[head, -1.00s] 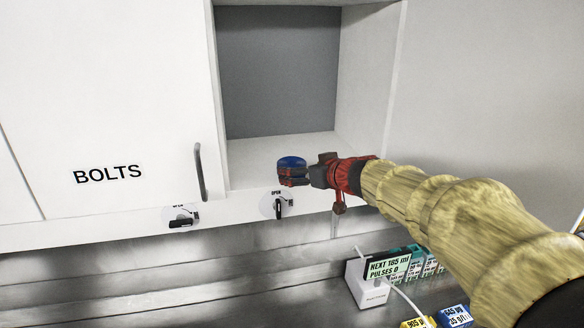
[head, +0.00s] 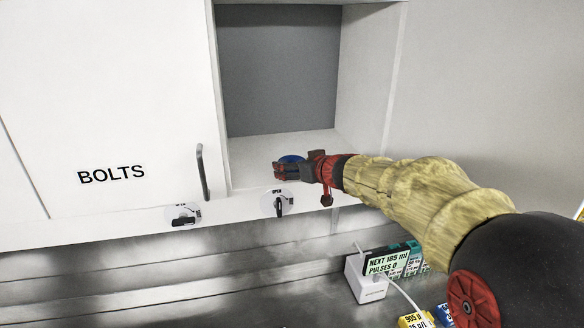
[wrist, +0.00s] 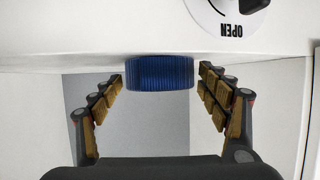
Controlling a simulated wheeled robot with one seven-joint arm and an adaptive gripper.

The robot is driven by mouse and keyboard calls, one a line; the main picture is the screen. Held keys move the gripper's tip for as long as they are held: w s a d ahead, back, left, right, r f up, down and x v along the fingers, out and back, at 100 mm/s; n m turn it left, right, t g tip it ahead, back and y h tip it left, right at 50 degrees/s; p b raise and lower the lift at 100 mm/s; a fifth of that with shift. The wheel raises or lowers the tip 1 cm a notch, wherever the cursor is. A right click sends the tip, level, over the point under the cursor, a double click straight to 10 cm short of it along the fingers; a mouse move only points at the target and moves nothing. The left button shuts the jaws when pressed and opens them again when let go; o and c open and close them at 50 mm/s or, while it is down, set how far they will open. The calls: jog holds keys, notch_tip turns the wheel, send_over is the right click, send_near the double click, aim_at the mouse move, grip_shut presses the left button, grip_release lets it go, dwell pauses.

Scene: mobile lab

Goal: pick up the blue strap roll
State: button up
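The blue strap roll (head: 291,158) sits on the floor of the open cupboard, near its front edge. In the head view my gripper covers most of it. In the wrist view the ribbed blue roll (wrist: 160,73) appears upside down, centred between the fingertips. My gripper (head: 281,170) is at the cupboard's front edge, level with the roll. Its two padded fingers (wrist: 161,78) are spread wide, with a visible gap on each side of the roll. They do not appear to touch it.
A closed white door marked BOLTS (head: 110,110) is left of the open cupboard (head: 278,65). An OPEN-marked knob (head: 279,206) sits on the panel just below. A white box with a display (head: 372,283) and several small boxes stand on the metal counter.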

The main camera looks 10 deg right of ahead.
jog(key=c, duration=1)
jog(key=shift+r, duration=0.2)
jog(key=shift+c, duration=0.4)
